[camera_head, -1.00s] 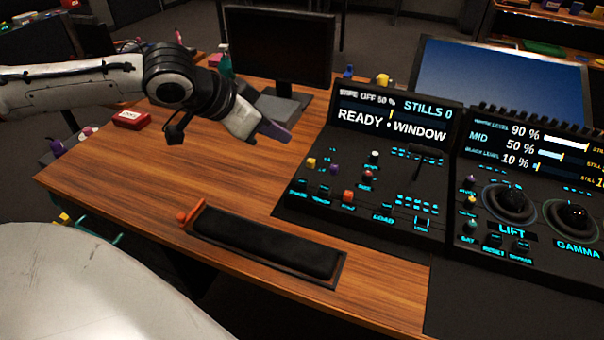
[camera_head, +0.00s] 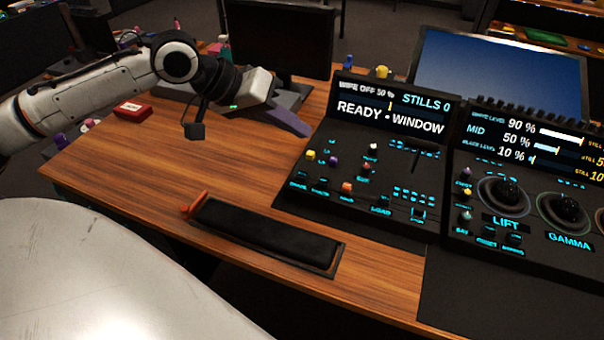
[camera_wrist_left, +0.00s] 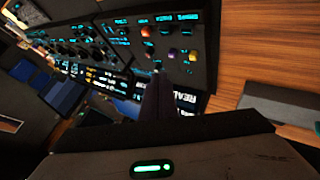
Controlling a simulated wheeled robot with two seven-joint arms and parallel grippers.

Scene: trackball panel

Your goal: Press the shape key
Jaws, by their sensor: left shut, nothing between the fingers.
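The left control panel (camera_head: 345,215) carries several small coloured keys and cyan labels under a screen reading "READY • WINDOW". The labels along its front edge are small, and I cannot surely tell which one marks the shape key. My left gripper (camera_head: 300,130) is shut and empty, with its purple-grey fingers pointing right and down. It is above the desk near the panel's upper left corner, short of the keys in the picture. In the left wrist view the dark shut fingers (camera_wrist_left: 157,98) overlap the panel (camera_wrist_left: 200,70) and hide part of its screen. My right gripper is not in view.
A black padded rest (camera_head: 265,235) with an orange end lies in front of the panel. A monitor (camera_head: 280,40) stands behind my left arm. A second panel (camera_head: 480,235) with trackballs adjoins on the right. Bare wood (camera_head: 160,165) lies left of the panel.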

